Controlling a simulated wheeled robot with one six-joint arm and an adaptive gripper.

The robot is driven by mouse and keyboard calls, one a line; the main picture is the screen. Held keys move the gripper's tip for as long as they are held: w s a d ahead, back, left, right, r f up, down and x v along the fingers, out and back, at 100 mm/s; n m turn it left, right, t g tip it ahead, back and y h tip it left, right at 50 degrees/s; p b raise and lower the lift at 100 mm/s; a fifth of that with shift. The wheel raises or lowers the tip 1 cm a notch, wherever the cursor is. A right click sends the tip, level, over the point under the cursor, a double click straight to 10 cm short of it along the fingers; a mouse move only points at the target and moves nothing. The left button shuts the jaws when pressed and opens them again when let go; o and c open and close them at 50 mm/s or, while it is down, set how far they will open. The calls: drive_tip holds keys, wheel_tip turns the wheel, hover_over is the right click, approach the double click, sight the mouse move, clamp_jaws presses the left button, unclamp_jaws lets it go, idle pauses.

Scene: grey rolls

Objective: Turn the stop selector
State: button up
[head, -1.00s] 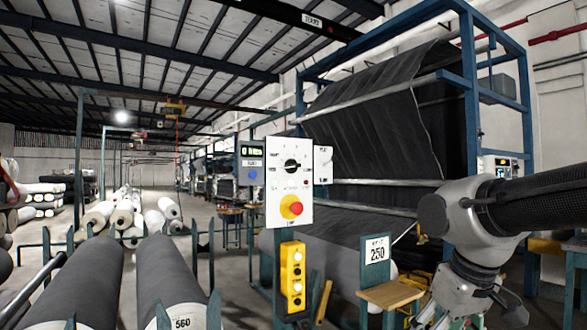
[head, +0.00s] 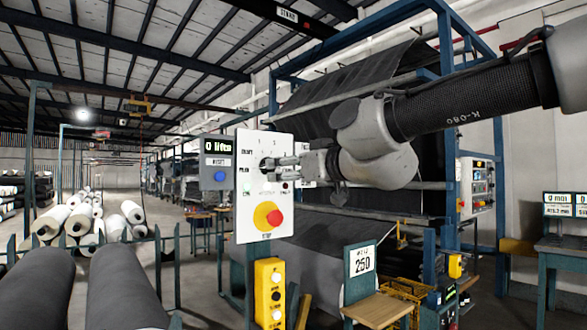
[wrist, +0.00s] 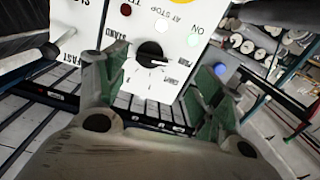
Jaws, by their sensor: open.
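The stop selector is a round black knob (wrist: 147,50) on a white control panel (head: 252,216), with a pale pointer toward the right in the wrist view. In the wrist view the two greenish fingers of my gripper (wrist: 157,66) are apart, one on each side of the knob. Nothing is held between them. I cannot tell whether either finger touches the knob or panel.
A red stop button (head: 274,217) on a yellow base sits low on the panel. A grey box with a blue button (head: 218,175) is at its left. A yellow button box (head: 268,293) hangs below. Grey rolls (head: 120,285) lie at front left.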

drive_tip(key=x, duration=0.7)
drive_tip(key=shift+w+d+r+t, duration=0.15)
drive_tip(key=shift+w+r+t, duration=0.25)
drive_tip(key=shift+w+r, duration=0.15)
drive_tip(key=shift+f, duration=0.1)
drive_tip(key=c, duration=1)
